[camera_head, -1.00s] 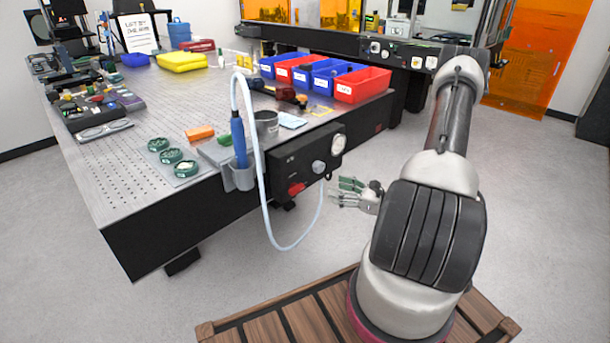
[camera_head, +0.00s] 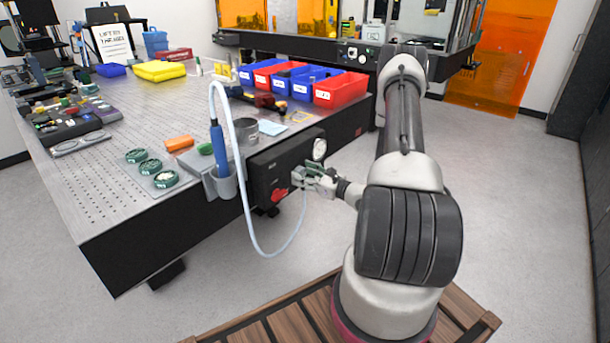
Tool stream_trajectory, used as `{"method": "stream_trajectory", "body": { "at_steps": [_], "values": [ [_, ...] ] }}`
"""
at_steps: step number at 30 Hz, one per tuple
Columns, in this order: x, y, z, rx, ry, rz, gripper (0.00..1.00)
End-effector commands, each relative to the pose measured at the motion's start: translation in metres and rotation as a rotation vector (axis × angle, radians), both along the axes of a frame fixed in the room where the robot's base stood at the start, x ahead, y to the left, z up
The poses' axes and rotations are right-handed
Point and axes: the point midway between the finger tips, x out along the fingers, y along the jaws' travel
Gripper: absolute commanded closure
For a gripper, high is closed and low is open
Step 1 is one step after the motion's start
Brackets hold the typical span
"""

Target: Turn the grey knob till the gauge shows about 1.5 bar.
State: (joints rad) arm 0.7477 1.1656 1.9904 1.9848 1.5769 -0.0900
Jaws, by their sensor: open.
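The black control box (camera_head: 268,166) is mounted on the side of the optical table. Its round white gauge (camera_head: 319,149) sits at the upper right of the box's front; the reading is too small to make out. My gripper (camera_head: 305,178) is open at the front of the box, just below the gauge, where it covers the grey knob. I cannot tell whether the fingers touch the knob. A red knob or lever (camera_head: 279,195) shows on the lower part of the box, left of my gripper.
A blue pen-like tool (camera_head: 218,150) stands in a grey holder (camera_head: 220,187) left of the box. Its pale hose (camera_head: 250,225) loops down below the box. Red and blue bins (camera_head: 341,90) stand on the table (camera_head: 112,190). The floor right of my arm is clear.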

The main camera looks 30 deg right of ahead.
Motion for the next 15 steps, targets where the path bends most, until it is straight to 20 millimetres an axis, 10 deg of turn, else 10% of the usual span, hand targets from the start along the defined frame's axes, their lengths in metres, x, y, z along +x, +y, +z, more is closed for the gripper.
{"method": "stream_trajectory", "body": {
  "at_steps": [9,15],
  "values": [
    [-0.0004,-0.0001,0.0,0.0,0.0,0.0,0.88],
    [-0.0005,0.0,-0.0002,0.046,0.017,0.0,0.88]
  ]
}}
